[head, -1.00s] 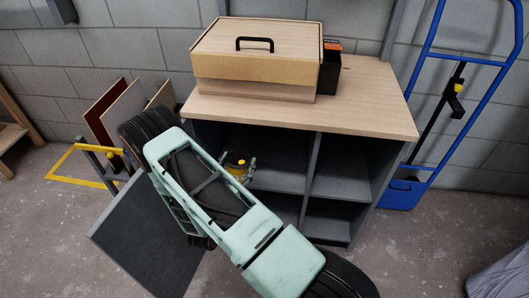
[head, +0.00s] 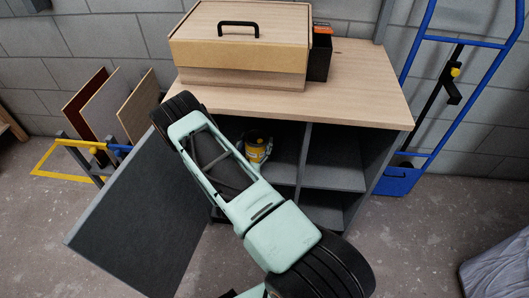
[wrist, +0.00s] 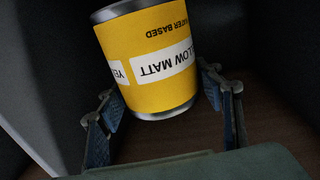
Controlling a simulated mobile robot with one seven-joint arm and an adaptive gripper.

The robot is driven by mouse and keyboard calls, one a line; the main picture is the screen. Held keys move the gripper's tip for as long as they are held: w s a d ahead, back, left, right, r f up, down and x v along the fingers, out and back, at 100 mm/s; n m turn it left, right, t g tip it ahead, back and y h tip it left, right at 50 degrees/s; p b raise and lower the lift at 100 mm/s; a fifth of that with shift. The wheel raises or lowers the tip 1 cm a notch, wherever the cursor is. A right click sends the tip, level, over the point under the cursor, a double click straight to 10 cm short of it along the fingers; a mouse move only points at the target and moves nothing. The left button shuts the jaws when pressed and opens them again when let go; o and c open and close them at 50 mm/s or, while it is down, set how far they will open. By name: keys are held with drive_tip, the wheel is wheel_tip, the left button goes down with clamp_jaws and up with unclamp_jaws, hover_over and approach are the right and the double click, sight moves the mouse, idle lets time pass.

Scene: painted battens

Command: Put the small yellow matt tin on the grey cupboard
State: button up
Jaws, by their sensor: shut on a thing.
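The small yellow matt tin (wrist: 160,62) fills the upper middle of the wrist view, its lettering upside down there. My gripper (wrist: 165,100) is shut on it, one finger on each side. In the head view the tin (head: 256,151) shows beyond my arm, at the upper left compartment of the grey cupboard (head: 346,158). The cupboard has grey sides and shelves and a pale wooden top. In the head view my arm hides much of the gripper and the cupboard's left part. I cannot tell whether the tin touches a shelf.
A wooden box with a black handle (head: 240,65) and a black container (head: 320,57) stand on the cupboard top; its right part is clear. A grey open door panel (head: 140,215) is left of my arm. A blue hand truck (head: 410,150) stands at the right, boards (head: 105,100) at the left.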

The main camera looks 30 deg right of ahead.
drive_tip(key=d+f, duration=0.1)
drive_tip(key=f, duration=0.1)
drive_tip(key=w+d+f+b, duration=0.1)
drive_tip(key=d+f, duration=0.1)
drive_tip(key=shift+d+f, duration=0.25)
drive_tip(key=shift+f, duration=0.05)
drive_tip(key=shift+d+f+b, duration=0.2)
drive_tip(key=shift+f, duration=0.75)
drive_tip(key=shift+d+f+b, duration=0.15)
drive_tip(key=shift+f, duration=0.75)
drive_tip(key=shift+f, duration=0.2)
drive_tip(key=o, duration=1.7)
drive_tip(key=shift+r, duration=0.15)
drive_tip(key=p+v, duration=0.1)
drive_tip(key=v, duration=1.1)
